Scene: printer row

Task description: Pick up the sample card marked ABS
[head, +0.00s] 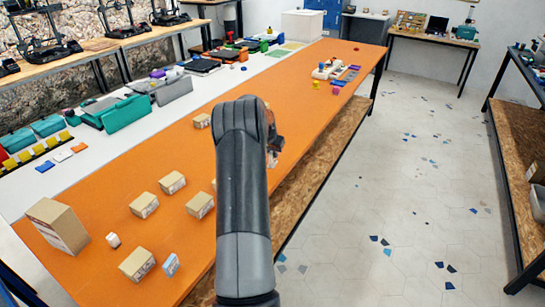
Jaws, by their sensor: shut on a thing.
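My gripper (274,148) is at the far end of my arm, over the right edge of the orange table (300,106). My arm hides most of it, and only a small part shows on the right. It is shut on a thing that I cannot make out. Several small coloured flat pieces (348,76), perhaps sample cards, lie near the far right end of the table. Their markings are too small to read, so I cannot tell which is marked ABS.
Several cardboard boxes (144,205) stand on the near left of the table, with a large one (58,226) at the edge. A small white bottle (113,240) and a blue-white box (171,264) are among them. Tiled floor (400,190) is open on the right.

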